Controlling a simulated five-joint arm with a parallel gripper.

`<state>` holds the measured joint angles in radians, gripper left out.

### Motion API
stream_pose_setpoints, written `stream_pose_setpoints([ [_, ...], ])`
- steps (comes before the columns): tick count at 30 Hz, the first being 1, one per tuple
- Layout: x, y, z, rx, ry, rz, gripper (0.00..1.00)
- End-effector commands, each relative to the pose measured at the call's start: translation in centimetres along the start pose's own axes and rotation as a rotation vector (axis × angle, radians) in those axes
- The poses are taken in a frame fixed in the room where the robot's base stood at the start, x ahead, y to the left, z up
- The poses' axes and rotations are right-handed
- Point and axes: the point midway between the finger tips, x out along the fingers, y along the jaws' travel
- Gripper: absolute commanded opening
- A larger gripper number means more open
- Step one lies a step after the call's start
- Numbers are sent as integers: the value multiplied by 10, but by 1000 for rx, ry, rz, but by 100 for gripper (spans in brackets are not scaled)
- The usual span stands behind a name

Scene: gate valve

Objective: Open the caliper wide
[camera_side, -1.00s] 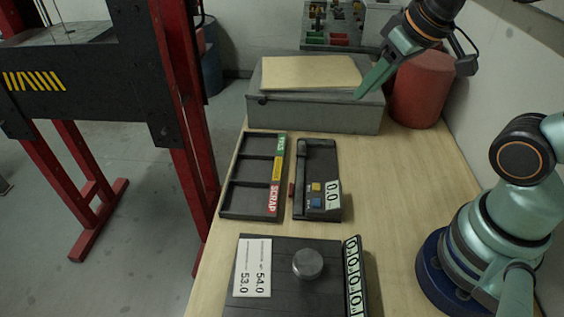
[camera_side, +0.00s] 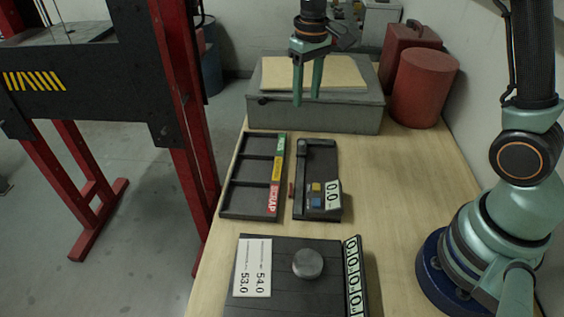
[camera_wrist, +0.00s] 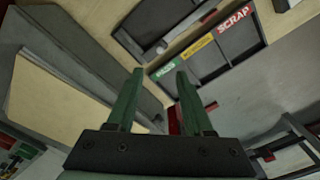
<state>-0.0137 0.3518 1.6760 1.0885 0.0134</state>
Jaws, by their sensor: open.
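The caliper (camera_side: 318,172) lies in a dark case on the wooden bench, right of the sorting tray. It has a display reading 0.0, a yellow and a blue button, and a small red part on its left edge. Whether its jaws are together is too small to tell. My gripper (camera_side: 306,101) points down in front of the grey box, above and beyond the caliper, and is open and empty. In the wrist view my gripper's green fingers (camera_wrist: 156,74) are apart, with part of the caliper (camera_wrist: 150,40) at the top.
The black sorting tray (camera_side: 233,184) has green, yellow and red SCRAP labels. A grey box (camera_side: 330,120) stands behind, with a red cylinder (camera_side: 425,88) to its right. A dark plate (camera_side: 290,292) with a round metal piece (camera_side: 307,263) is nearest the camera. Bench right of the caliper is clear.

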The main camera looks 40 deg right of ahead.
Motion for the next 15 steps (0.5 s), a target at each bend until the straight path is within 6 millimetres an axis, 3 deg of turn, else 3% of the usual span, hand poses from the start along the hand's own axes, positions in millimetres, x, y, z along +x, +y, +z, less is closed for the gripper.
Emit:
stream_pose_setpoints([
  [8, 20, 0, -6, 0, -28, 0, 52],
  [15, 59, 0, -4, 0, -32, 0, 52],
])
